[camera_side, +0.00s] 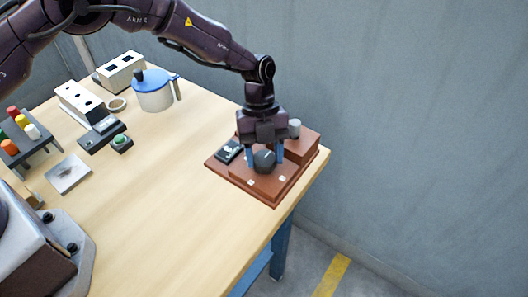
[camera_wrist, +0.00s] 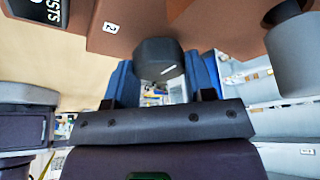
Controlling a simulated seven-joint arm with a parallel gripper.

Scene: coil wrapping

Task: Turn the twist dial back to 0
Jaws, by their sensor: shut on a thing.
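The twist dial (camera_side: 264,161) is a dark grey, many-sided knob on a brown box near the table's right corner. My gripper (camera_side: 265,155) points down over it, with one blue finger on each side, shut on the dial. In the wrist view the dial (camera_wrist: 155,50) sits between the blue fingers of my gripper (camera_wrist: 163,75). A short white pointer line shows on the dial. A white tag with a "2" (camera_wrist: 110,27) is on the box beside it. The other number tags are too small or hidden to read.
The brown box (camera_side: 238,177) also carries a black panel (camera_side: 230,150), partly reading "ISTS" in the wrist view, and a grey cylinder (camera_side: 294,128) on a raised block. A blue-lidded pot (camera_side: 153,93) and a coloured-peg rack (camera_side: 25,135) stand left. The middle table is clear.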

